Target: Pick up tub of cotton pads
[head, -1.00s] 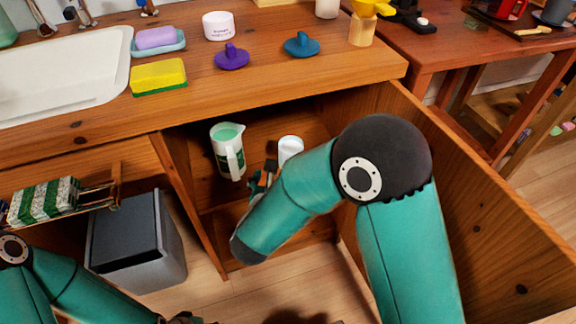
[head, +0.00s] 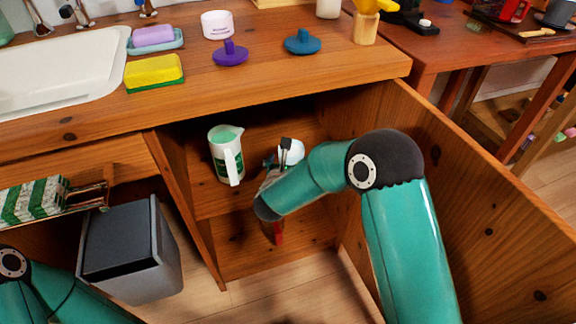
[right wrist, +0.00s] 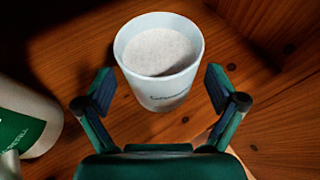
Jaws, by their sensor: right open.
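The tub of cotton pads (head: 291,152) is a white round cup standing upright on a shelf inside the open cabinet, partly hidden by my right gripper in the head view. In the right wrist view the tub (right wrist: 160,62) is open-topped with pale speckled contents and small lettering on its side. My right gripper (right wrist: 160,90) is open, with one finger on each side of the tub's near part. Gaps show between fingers and wall. In the head view the right gripper (head: 274,166) is mostly behind its own arm. My left gripper is out of view.
A white and green pitcher (head: 226,154) stands left of the tub, close to the gripper's left side. The cabinet's open door (head: 470,190) is on the right. The counter (head: 270,70) overhangs the shelf. A grey bin (head: 130,248) stands at lower left.

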